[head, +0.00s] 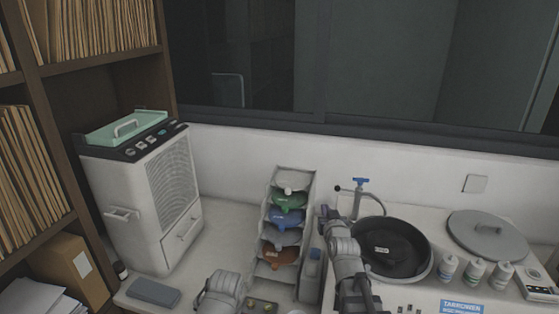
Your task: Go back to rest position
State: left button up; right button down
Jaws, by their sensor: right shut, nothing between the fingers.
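My right arm rises from the bottom edge, and its right gripper (330,214) is small and dark at the arm's far end. It is shut and empty, between the stepped rack and the round black basin. A rounded grey link of my left arm shows at the bottom edge, left of the rack. My left gripper is not visible.
A stepped rack (295,181) holds green, blue and orange scoop-like items. The black basin (405,262), a blue-handled tap (360,184), a grey round lid (488,236) and several small bottles (473,272) are at right. A white machine (140,200) stands left.

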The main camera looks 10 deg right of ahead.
jog(key=s+a+f+n+g+y+b, duration=0.2)
jog(key=s+a+f+g, duration=0.25)
jog(key=a+f, duration=0.4)
jog(key=s+a+f+n+g+y+b, duration=0.1)
jog(key=s+a+f+g, duration=0.3)
jog(key=s+a+f, duration=0.35)
jog(key=s+a+f+n+g+h+b, duration=0.1)
jog(key=s+a+f+g, duration=0.1)
jog(key=s, duration=0.5)
jog(key=s+a+f+n+g+h+b, duration=0.1)
jog(key=s+a+f+g, duration=0.1)
jog(key=s+f+g, duration=0.3)
jog(key=shift+s+a, duration=0.35)
jog(key=shift+s, duration=1.4)
